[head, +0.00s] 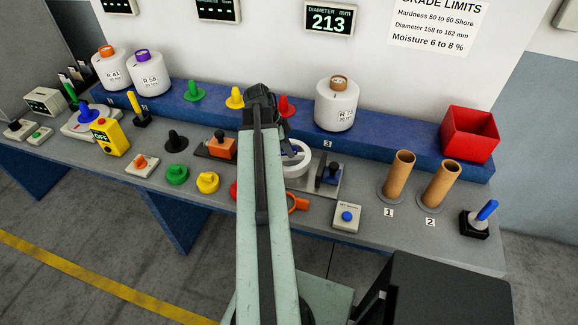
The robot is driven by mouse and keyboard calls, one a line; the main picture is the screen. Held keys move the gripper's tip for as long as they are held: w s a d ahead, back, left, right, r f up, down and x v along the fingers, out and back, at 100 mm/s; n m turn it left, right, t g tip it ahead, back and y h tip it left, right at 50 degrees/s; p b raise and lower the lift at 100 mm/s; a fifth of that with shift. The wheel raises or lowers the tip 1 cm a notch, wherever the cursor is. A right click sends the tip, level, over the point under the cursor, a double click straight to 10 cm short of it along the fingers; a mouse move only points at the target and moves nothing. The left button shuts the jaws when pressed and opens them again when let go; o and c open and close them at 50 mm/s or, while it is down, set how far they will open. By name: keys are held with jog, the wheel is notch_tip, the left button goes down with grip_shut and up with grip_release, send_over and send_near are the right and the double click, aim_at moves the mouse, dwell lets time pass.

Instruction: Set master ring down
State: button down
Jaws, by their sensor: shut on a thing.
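The master ring appears to be the white ring (303,163) at the grey gauge plate (327,185), just right of my arm. Its left side is hidden behind my arm. My gripper (284,137) points down at the ring, mostly hidden by my own arm, and is shut on it. I cannot tell whether the ring touches the plate. The diameter display (329,20) on the wall reads 213.
A white bobbin (336,104) stands on the blue shelf behind. A button box (346,217), cardboard tubes (398,175) and a red bin (469,134) are to the right. An orange loop (299,203) lies in front. Coloured caps (207,182) lie to the left.

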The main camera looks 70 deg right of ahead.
notch_tip(320, 180, down, 4)
jog(key=b, duration=0.3)
jog(key=shift+b, duration=0.4)
jog(key=c, duration=1.4)
grip_release()
jog(key=shift+r, duration=0.1)
jog(key=shift+r+p, duration=0.25)
jog(key=shift+p, duration=0.15)
jog(key=p+v, duration=1)
jog(key=v, duration=0.1)
jog(key=shift+r+p, duration=0.3)
jog(key=shift+p, duration=0.1)
jog(key=shift+w+a, duration=0.15)
jog(key=shift+w, duration=0.1)
